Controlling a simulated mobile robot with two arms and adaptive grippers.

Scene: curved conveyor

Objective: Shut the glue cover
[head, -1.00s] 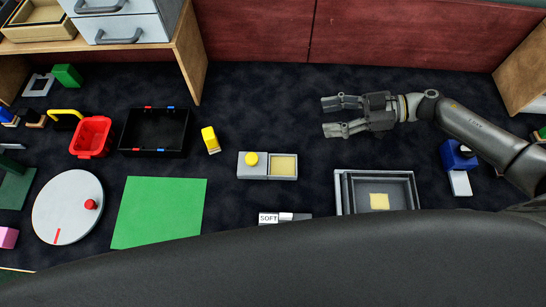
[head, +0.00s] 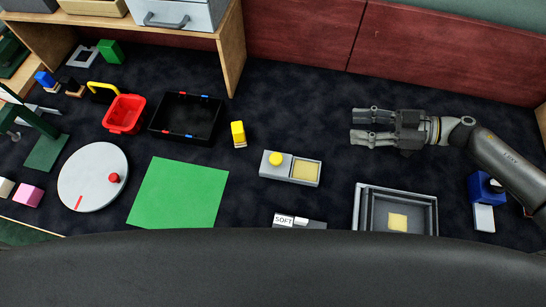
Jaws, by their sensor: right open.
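A small grey box (head: 291,168) stands on the dark table near the middle. Its left half is a grey cover with a round yellow knob (head: 276,158). Its right half shows a pale yellow glue pad (head: 306,171), uncovered. My right gripper (head: 356,127) is open and empty, above and to the right of the box, with its fingers pointing left. It does not touch the box. My left gripper is not in view.
A grey tray (head: 360,205) with a yellow square lies right of the box, and a SOFT label block (head: 290,221) in front. A yellow block (head: 238,134), green mat (head: 180,192), black tray (head: 155,116) and white turntable (head: 90,175) lie to the left.

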